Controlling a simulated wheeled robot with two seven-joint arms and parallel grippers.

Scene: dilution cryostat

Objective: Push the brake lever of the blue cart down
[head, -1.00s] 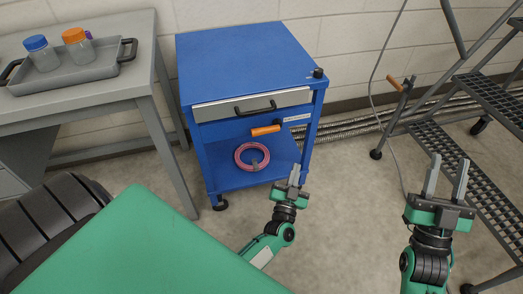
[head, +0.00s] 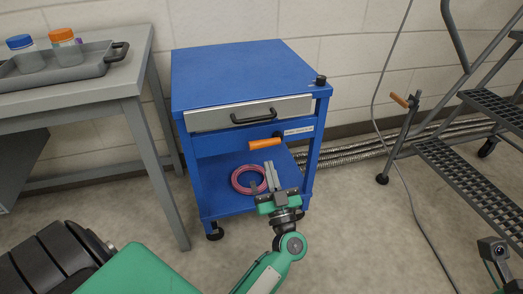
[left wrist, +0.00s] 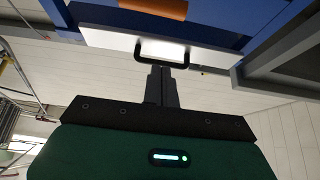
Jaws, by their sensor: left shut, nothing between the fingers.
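The blue cart (head: 243,75) stands against the wall. Its brake lever, an orange handle (head: 265,143), sits under the drawer front, nearly level with its left end slightly lower. In the left wrist view the orange handle (left wrist: 160,8) is cut off by the top edge. My left gripper (head: 271,175) is shut and empty, its fingers pointing up, in front of the cart's open lower bay. Its fingertips are just below the lever in the head view; contact does not show. The shut fingers also show in the left wrist view (left wrist: 162,84). My right gripper's fingers are out of view.
A pink coil (head: 249,180) lies on the cart's lower shelf, partly behind my left gripper. The drawer has a black handle (head: 254,116). A grey table (head: 75,92) with a tray (head: 85,72) stands left. Stairs (head: 455,165) with another orange-handled lever (head: 399,100) stand right.

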